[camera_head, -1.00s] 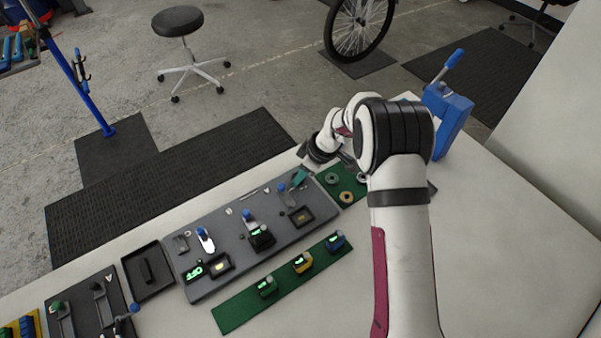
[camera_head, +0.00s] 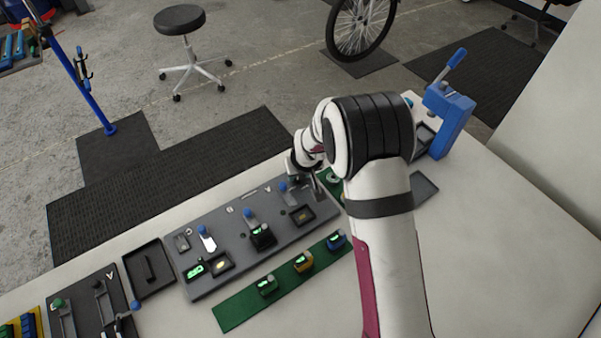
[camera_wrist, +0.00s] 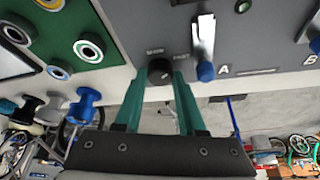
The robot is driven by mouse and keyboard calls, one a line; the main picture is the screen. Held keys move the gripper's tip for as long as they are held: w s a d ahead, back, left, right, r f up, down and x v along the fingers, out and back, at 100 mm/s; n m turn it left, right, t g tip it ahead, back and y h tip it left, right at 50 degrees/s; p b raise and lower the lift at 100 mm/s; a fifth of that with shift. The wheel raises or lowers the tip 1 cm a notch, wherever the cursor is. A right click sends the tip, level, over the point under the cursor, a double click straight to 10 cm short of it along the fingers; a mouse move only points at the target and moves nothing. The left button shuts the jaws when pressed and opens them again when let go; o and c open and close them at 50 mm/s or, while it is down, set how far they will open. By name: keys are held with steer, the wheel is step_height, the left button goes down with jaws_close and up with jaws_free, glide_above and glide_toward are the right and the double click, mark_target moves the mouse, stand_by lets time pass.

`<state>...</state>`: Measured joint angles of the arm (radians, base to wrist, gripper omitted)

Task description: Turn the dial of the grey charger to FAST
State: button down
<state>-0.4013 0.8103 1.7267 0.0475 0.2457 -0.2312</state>
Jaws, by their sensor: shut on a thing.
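A small black round dial (camera_wrist: 160,71) sits at the edge of a grey panel (camera_wrist: 258,28) in the wrist view. White lettering is printed beside it; the word to its right looks like FAST, the one to its left is too blurred to read. My gripper (camera_wrist: 160,82) has green fingers, one on each side of the dial, and is shut on it. The dial's pointer direction is not clear. In the head view the grey panel (camera_head: 200,288) lies on the bench, and my wrist hides the dial at its far right end.
A silver lever with a blue knob (camera_wrist: 205,71) stands close right of my fingers. A green board with metal rings (camera_wrist: 88,48) lies left. In the head view a green strip (camera_head: 235,313) lies in front, and a blue press (camera_head: 450,115) stands right. The bench's right side is mostly clear.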

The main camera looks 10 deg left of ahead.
steer(key=shift+a+m+h, duration=0.15)
steer(key=shift+m+h, duration=0.45)
steer(key=shift+m, duration=1.3)
steer(key=c, duration=0.5)
jaws_free()
steer(key=a+v, duration=0.1)
steer(key=v, duration=1.4)
steer(key=shift+s+d+r, duration=0.3)
steer(key=shift+s+d, duration=0.05)
steer(key=shift+d, duration=0.1)
